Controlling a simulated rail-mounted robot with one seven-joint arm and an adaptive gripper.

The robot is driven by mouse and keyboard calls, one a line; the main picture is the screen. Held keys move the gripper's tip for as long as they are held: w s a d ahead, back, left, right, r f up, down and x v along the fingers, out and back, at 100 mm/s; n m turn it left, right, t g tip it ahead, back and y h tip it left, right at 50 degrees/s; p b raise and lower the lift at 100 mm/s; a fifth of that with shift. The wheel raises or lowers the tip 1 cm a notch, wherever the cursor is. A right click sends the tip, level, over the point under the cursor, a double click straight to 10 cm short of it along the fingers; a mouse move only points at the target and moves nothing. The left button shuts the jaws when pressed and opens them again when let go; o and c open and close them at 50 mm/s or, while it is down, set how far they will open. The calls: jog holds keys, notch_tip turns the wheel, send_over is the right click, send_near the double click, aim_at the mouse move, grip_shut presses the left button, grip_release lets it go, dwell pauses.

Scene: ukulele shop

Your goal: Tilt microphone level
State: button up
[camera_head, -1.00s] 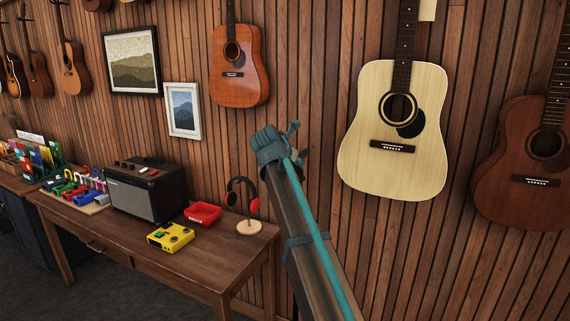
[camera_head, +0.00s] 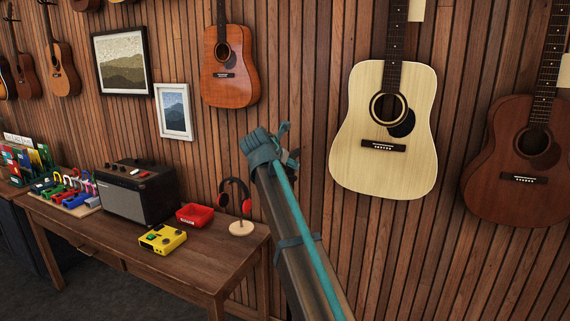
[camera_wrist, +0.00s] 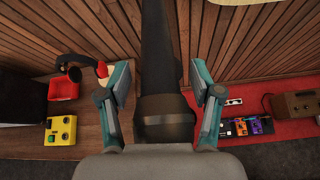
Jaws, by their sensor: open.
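My gripper (camera_head: 284,147) is at the far end of my arm in the head view, in front of the wood wall, up and right of the headphones. In the wrist view its two teal fingers (camera_wrist: 162,98) stand wide apart. A long black cylindrical thing with a wider collar (camera_wrist: 165,110) shows between the fingers and runs up out of the picture. I cannot tell whether it is the microphone, or whether either finger touches it. No microphone can be made out in the head view; my arm hides part of the scene.
A wooden table (camera_head: 205,262) at lower left holds an amplifier (camera_head: 128,200), a yellow pedal (camera_head: 163,239), a red tray (camera_head: 195,214) and headphones on a stand (camera_head: 241,227). A pale guitar (camera_head: 370,170) hangs right of my gripper. The wrist view shows a red surface with pedals (camera_wrist: 243,127) at right.

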jog(key=v, duration=1.2)
